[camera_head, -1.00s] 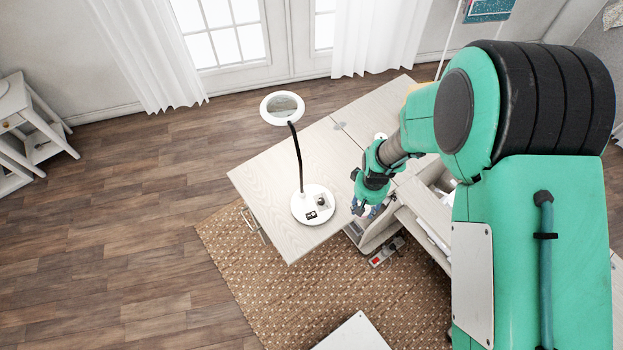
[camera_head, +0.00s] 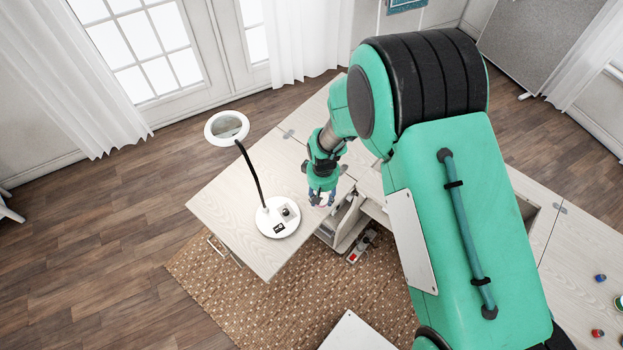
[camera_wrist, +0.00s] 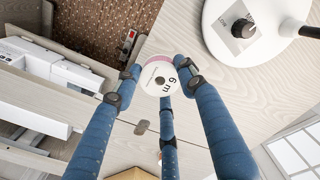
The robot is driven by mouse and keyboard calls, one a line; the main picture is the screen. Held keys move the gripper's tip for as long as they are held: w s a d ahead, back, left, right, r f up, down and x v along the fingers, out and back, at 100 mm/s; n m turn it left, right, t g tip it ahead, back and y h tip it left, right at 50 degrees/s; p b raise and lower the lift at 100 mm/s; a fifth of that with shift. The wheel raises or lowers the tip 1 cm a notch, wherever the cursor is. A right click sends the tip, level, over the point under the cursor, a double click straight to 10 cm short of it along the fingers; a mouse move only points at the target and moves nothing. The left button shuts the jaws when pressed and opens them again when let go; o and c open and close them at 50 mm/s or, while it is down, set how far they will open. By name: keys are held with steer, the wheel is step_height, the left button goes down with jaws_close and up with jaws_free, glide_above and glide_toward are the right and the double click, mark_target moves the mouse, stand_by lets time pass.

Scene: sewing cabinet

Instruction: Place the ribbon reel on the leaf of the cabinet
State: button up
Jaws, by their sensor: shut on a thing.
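My gripper (camera_head: 322,197) is shut on the ribbon reel, a small white disc with a pink band. The reel (camera_wrist: 158,77) shows between my blue fingers in the wrist view, its printed "6 m" face toward the camera. In the head view my gripper mostly hides it. The cabinet's pale wooden leaf (camera_head: 222,198) extends to the left, and my gripper is near its right edge, beside the lamp base. The leaf also fills the right of the wrist view (camera_wrist: 255,98). I cannot tell how high the reel is above it.
A white magnifier lamp (camera_head: 277,217) stands on the leaf, its ring head (camera_head: 227,127) raised at the back. An open cabinet compartment (camera_head: 345,222) is right of the leaf. A power strip (camera_head: 361,246) lies below. Bare leaf lies left of and behind the lamp base.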

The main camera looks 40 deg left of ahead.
steer(key=w+a, duration=0.2)
steer(key=a, duration=0.1)
steer(key=w+a, duration=0.2)
steer(key=w+a+f, duration=0.1)
steer(key=w+a, duration=0.1)
steer(key=a, duration=0.1)
steer(key=shift+w+a, duration=0.3)
steer(key=shift+f, duration=1.75)
steer(key=shift+f+b, duration=0.15)
steer(key=shift+b, duration=0.15)
steer(key=o, duration=1)
step_height(320, 180, up, 12)
steer(key=shift+r+p, duration=0.15)
steer(key=shift+p, duration=0.25)
